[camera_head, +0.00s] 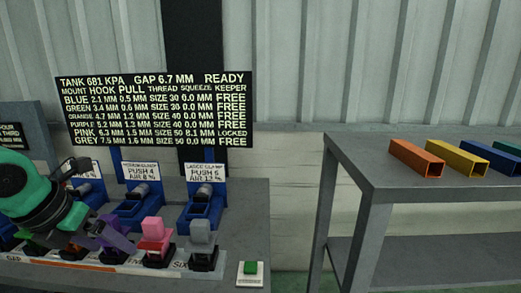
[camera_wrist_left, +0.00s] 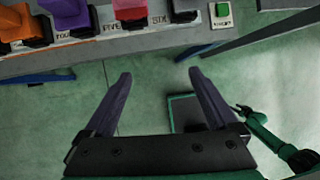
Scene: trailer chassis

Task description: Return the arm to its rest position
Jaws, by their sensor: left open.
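My left arm (camera_head: 35,195) comes in from the left over the bench in the head view. Its gripper (camera_head: 98,236) is partly lost against the dark and purple parts there. In the left wrist view the left gripper (camera_wrist_left: 160,75) is open, with nothing between its fingers and bare floor beyond them. A green arm of mine (camera_wrist_left: 262,130) shows at the right of that view. Its dark end is too small to read.
The bench holds purple (camera_head: 117,240), pink (camera_head: 153,232) and grey (camera_head: 200,233) mounts, blue clamps (camera_head: 206,205) and a green button (camera_head: 250,268). A display board (camera_head: 155,112) stands behind. A grey table (camera_head: 400,180) at right bears orange (camera_head: 417,157), yellow (camera_head: 457,158) and blue (camera_head: 492,158) tubes.

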